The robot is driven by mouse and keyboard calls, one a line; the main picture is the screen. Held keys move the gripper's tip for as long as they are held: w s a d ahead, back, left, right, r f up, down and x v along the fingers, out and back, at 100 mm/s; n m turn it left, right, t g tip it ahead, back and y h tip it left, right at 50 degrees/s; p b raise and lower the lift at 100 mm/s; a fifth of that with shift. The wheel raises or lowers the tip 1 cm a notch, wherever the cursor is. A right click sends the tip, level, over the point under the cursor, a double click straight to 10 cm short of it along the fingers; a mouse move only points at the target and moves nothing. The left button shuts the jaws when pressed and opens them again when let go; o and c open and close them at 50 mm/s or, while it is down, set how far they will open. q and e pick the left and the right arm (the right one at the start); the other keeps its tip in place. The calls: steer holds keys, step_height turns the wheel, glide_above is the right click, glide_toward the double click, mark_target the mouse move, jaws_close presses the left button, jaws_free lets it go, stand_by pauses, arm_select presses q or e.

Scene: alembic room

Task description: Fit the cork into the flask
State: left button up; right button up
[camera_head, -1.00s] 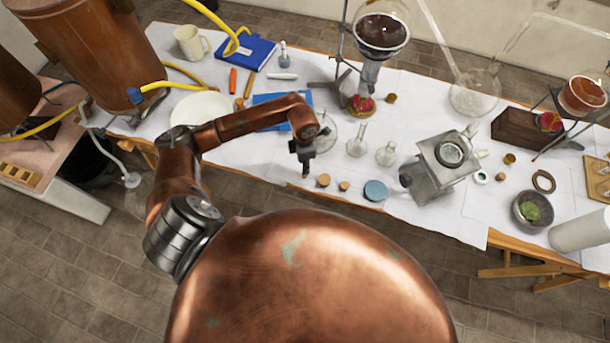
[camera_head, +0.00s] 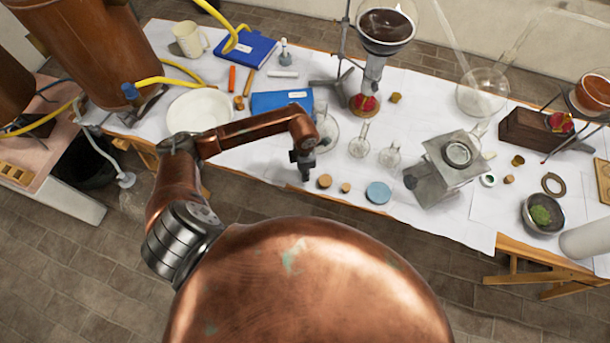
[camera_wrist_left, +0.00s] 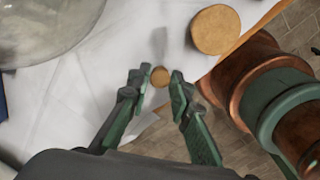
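My left gripper (camera_head: 304,170) points down over the front part of the table. In the left wrist view its green-grey fingers (camera_wrist_left: 159,84) stand apart, with a small round cork (camera_wrist_left: 160,76) seen between the tips. I cannot tell whether the tips touch it. In the head view the gripper hides that cork. Clear glass flasks stand behind: a wide one (camera_head: 327,130) and two smaller ones (camera_head: 359,146) (camera_head: 390,156). My right gripper is not in view.
A grey metal device (camera_head: 445,172) stands further right. A blue box (camera_head: 281,101) and white plate (camera_head: 199,109) lie behind my left arm. The table's front edge is close to the gripper.

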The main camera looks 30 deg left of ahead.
arm_select(q)
jaws_close()
steer(key=shift+r, duration=0.2)
steer(key=shift+r+p, duration=0.95)
steer(key=shift+r, duration=0.6)
